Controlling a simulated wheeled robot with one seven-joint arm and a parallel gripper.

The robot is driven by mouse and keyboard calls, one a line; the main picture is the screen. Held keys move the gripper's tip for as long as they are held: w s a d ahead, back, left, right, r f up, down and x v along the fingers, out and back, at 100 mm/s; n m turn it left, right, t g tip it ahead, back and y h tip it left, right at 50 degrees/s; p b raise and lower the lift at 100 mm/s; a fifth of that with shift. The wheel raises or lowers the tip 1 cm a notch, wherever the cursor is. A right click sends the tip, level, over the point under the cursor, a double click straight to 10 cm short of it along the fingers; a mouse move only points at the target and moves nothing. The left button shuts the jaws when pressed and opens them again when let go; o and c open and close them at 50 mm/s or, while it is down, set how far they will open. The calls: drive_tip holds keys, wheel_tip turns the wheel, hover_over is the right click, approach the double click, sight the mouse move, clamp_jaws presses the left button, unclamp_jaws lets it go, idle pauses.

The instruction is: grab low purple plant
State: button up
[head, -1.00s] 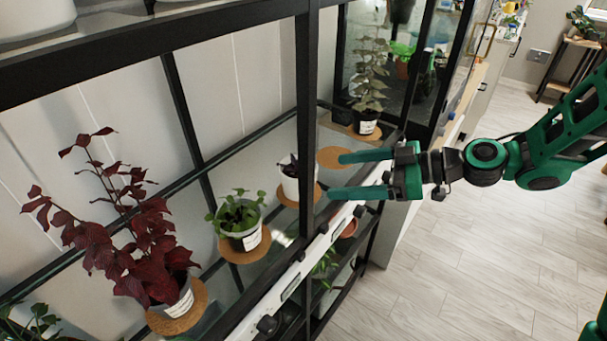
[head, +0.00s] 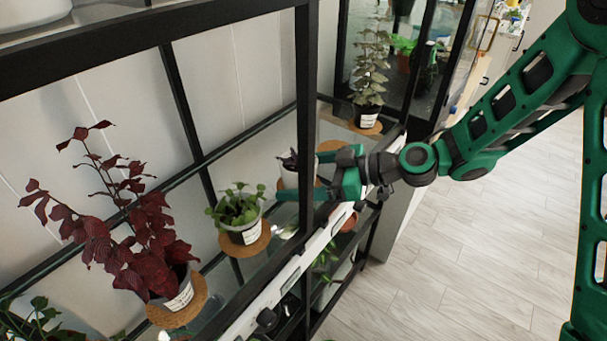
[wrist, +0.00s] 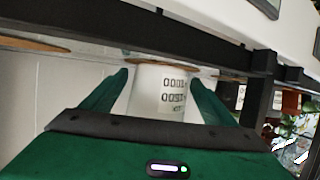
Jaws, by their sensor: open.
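The low purple plant (head: 287,158) has dark leaves and stands in a small white pot (head: 290,177) on the glass shelf, partly hidden behind a black post. My gripper (head: 302,178) is open at the pot, its fingers reaching in from the right. In the wrist view, the white pot with its printed label (wrist: 172,98) shows between the two green fingers (wrist: 158,80). That view appears upside down, with a cork coaster edge (wrist: 150,70) above the pot. Contact between fingers and pot cannot be told.
A leafy green plant (head: 239,206) stands on a cork coaster just left. A tall dark-red plant (head: 140,245) is farther left. A tall pale plant (head: 368,85) stands to the right. The black post (head: 307,90) and white shelf rail (head: 290,268) are close to my gripper.

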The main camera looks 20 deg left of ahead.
drive_tip(key=shift+c, duration=0.2)
drive_tip(key=c, duration=1.3)
drive_tip(key=shift+r, duration=0.15)
